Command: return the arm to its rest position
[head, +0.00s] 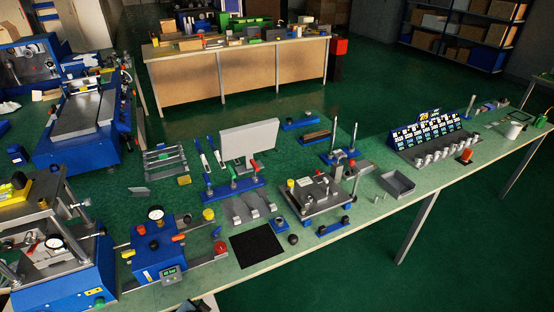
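Neither of my grippers can be made out in the head view. A small grey and dark piece shows at the bottom edge, cut off by the frame, and I cannot tell what it is. The green-topped bench (345,236) runs from the lower left to the upper right. A blue press unit (158,250) with a dial gauge and a small green display stands on its left part. A grey fixture plate (318,196) with a yellow-topped post sits near the middle. A black mat (256,248) lies flat at the front edge.
A grey open tray (397,184) looks empty. A rack with a row of small cups (432,152) stands to the right. A larger blue-framed machine (62,262) fills the lower left. A white panel (249,139) stands upright behind the fixtures. Green floor is open at the lower right.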

